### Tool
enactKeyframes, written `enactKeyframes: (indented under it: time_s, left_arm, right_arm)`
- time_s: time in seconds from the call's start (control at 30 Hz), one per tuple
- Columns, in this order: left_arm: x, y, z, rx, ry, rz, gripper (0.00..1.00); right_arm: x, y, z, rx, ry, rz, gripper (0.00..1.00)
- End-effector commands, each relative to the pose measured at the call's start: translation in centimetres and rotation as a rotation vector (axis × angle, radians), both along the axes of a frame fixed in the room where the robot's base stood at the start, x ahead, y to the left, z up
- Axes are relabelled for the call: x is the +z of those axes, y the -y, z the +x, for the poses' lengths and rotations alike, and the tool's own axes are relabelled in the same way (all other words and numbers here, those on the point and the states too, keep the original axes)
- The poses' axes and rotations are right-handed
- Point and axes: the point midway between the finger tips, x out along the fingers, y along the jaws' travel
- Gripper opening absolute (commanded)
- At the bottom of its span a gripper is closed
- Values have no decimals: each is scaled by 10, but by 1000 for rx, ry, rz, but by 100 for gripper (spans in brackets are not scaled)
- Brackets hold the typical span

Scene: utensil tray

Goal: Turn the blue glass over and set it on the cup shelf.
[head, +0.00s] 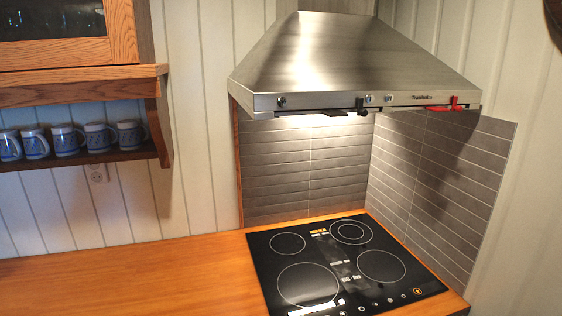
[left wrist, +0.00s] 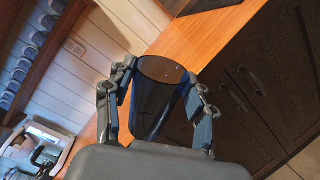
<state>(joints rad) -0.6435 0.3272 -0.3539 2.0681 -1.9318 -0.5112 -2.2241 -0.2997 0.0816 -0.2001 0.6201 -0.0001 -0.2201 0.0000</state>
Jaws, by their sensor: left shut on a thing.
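In the left wrist view the dark blue, see-through glass (left wrist: 155,112) is held between the two fingers of my left gripper (left wrist: 166,86). The gripper is shut on its sides. Its wide round rim is at the far end, and it narrows towards my palm, which hides its lower end. The wooden cup shelf (head: 85,161) is at the left of the head view, under a cabinet. Several blue and white mugs stand on it in a row; they also show at the left wrist view's upper left. Neither gripper is in the head view, and my right gripper is not seen.
The wooden counter (head: 130,272) is clear at the left of the black cooktop (head: 345,262). A steel hood (head: 345,62) hangs above the cooktop. A cabinet (head: 60,52) sits above the shelf. A pale grey object (left wrist: 38,145) is at the left wrist view's lower left.

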Motion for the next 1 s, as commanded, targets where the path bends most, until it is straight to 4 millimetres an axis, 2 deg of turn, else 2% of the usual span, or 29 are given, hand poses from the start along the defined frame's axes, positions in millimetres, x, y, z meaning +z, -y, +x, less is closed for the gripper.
enactKeyframes:
  time_s: [0.17, 0.5, 0.63, 0.9, 1.0]
  left_arm:
    - [6, 0, 0, 0, 0, 119, 0]
    - [5, 0, 0, 1, 1, 454, 0]
    - [2, 0, 0, 1, 2, 515, 0]
    - [1, 0, 0, 1, 2, 523, 0]
    - [3, 0, 0, 1, 1, 565, 0]
  right_arm:
    - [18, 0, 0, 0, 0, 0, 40]
    - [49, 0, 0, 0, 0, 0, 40]
    - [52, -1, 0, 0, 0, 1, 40]
    - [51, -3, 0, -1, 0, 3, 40]
    - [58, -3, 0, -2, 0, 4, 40]
